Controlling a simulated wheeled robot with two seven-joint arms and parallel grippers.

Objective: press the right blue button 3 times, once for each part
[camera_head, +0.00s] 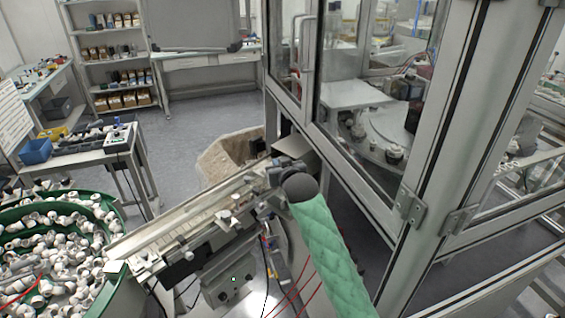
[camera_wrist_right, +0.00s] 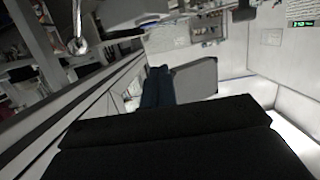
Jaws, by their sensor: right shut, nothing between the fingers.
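My right arm comes in from the bottom in a green sleeve in the head view. Its dark right gripper (camera_head: 278,171) is over the far right end of the linear feeder track (camera_head: 185,215), beside the glass-walled machine. The gripper is shut and empty; its tips are small and partly hidden by the wrist. I cannot make out a blue button in the head view; the area under the gripper is hidden. In the right wrist view a dark blue upright shape (camera_wrist_right: 158,88) stands beside a grey block (camera_wrist_right: 195,80); I cannot tell what either is. My left gripper is not in view.
A green bowl (camera_head: 118,226) with many white caps stands at the left. The machine's metal door frame (camera_head: 452,130) rises close to the right of my arm. Open floor (camera_head: 205,135) lies behind.

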